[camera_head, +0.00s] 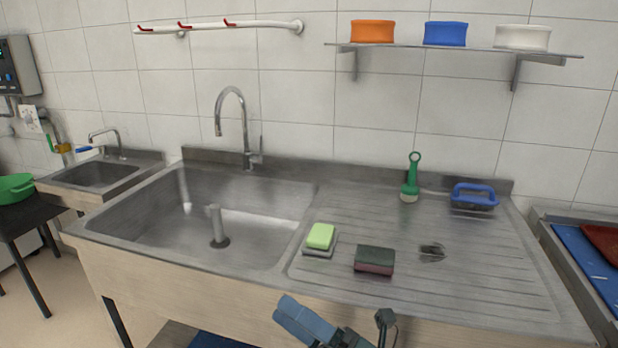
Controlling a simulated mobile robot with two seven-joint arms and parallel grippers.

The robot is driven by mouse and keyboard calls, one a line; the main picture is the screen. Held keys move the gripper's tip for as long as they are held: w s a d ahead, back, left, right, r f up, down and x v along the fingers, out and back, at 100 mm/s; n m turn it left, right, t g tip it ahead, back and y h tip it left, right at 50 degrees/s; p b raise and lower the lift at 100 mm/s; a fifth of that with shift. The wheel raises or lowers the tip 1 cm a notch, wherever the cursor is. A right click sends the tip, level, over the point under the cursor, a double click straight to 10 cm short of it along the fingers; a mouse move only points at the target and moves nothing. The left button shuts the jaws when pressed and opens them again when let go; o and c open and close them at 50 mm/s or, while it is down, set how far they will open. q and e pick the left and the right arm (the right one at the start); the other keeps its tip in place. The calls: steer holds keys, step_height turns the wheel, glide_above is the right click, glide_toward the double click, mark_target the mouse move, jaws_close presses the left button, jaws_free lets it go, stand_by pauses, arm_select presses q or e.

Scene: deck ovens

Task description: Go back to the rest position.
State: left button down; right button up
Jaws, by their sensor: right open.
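My right gripper (340,325) shows at the bottom edge of the head view, right of the middle, in front of the sink unit's front edge. Its two fingers are spread apart and I see nothing between them. The rest of that arm is mostly below the picture. My left gripper is not in view. The steel sink unit (540,290) has a deep basin on the left and a ribbed drainboard on the right.
On the drainboard lie a green soap block (320,236) on a small dish, a dark sponge (375,260), a green-handled brush (410,178), a blue-handled brush (474,195) and a dark steel scourer (432,252). A tall tap (232,115) rises behind the basin.

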steer(key=w+d+f+m+t+h, duration=0.2)
steer(key=d+f+m+t+h, duration=0.65)
steer(key=m, duration=0.95)
steer(key=s+d+f+m+g+h, duration=0.4)
steer(key=s+f+m, duration=0.2)
steer(key=f, duration=0.3)
steer(key=s+d+f+m+g+h+p, duration=0.1)
steer(key=s+d+f+m+g+h, duration=0.3)
steer(key=f+m, duration=0.5)
steer(key=s+h, duration=0.1)
steer(key=s, duration=0.1)
steer(key=shift+s, duration=0.35)
steer(key=shift+f, duration=0.1)
steer(key=shift+c, duration=0.4)
